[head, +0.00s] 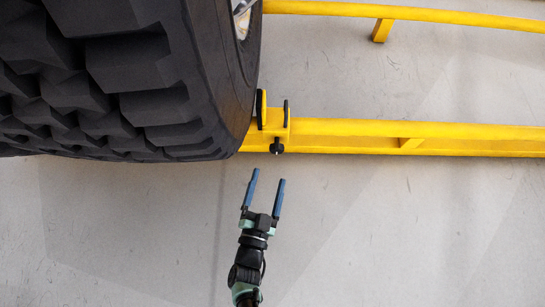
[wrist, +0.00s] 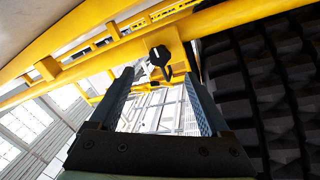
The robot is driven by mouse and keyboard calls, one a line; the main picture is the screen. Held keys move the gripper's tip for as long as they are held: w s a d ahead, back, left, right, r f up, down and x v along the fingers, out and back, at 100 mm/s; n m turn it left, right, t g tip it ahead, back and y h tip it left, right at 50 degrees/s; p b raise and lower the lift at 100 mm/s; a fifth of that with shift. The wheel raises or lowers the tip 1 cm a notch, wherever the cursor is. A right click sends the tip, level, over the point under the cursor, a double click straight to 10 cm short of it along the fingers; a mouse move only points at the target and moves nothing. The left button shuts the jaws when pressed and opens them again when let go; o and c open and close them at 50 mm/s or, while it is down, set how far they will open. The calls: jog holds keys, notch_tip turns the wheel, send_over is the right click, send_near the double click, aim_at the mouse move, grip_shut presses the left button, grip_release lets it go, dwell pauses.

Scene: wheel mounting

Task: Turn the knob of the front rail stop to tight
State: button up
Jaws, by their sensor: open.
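The front rail stop (head: 272,120) is a yellow bracket with black plates, sitting on the yellow rail beside the tyre. Its black knob (head: 277,147) sticks out on the near side. The knob also shows in the wrist view (wrist: 160,56), with a small white mark at its left. My gripper (head: 267,175) is open and empty, just short of the knob and apart from it. In the wrist view my two blue fingers (wrist: 160,75) stand on either side of the view below the knob. Whether the knob is loose or tight cannot be told.
A large black tyre (head: 110,80) stands directly left of the stop and fills the right side of the wrist view. The yellow rail (head: 450,133) runs right from the stop, with a second yellow bar (head: 450,15) behind it. The grey floor around my gripper is clear.

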jog(key=v, duration=0.4)
jog(key=shift+s+p, duration=0.3)
jog(key=shift+p, duration=0.1)
